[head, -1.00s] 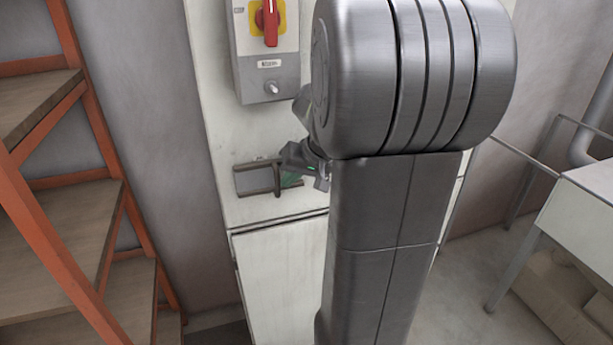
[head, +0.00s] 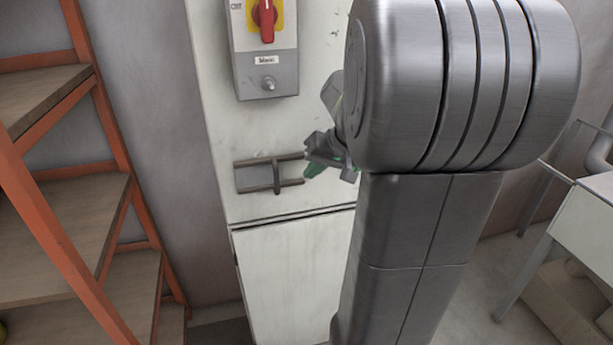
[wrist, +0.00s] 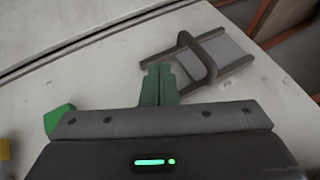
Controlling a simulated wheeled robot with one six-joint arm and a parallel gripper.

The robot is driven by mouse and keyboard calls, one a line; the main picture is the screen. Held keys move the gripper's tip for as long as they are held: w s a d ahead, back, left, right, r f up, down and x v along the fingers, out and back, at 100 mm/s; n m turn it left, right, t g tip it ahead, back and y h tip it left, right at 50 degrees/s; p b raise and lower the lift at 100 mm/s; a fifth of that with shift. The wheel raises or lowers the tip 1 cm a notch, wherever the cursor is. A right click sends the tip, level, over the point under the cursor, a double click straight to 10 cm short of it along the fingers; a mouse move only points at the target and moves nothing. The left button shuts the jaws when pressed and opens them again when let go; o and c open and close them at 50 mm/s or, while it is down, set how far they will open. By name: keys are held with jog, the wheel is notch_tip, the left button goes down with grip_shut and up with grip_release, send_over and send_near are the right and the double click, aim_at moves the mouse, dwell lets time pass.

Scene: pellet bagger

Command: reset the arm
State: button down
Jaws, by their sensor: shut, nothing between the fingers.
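My gripper (head: 312,170) is in front of the white cabinet (head: 285,285), partly hidden behind my own grey arm in the head view. In the wrist view its green fingers (wrist: 159,82) are together with nothing between them. A dark metal frame with a crossbar handle (head: 276,177) is on the cabinet face, just left of my gripper in the head view. In the wrist view this frame (wrist: 200,55) lies just beyond and right of the fingertips. I cannot tell whether they touch it.
A grey switch box (head: 266,72) with a red rotary handle (head: 265,20) is above the frame. Orange shelving (head: 110,120) with wooden boards stands at the left. A pale metal table (head: 580,225) is at the right.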

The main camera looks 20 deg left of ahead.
jog(key=v, duration=0.7)
jog(key=shift+r, duration=0.15)
jog(key=shift+s+a, duration=0.1)
jog(key=shift+a, duration=0.05)
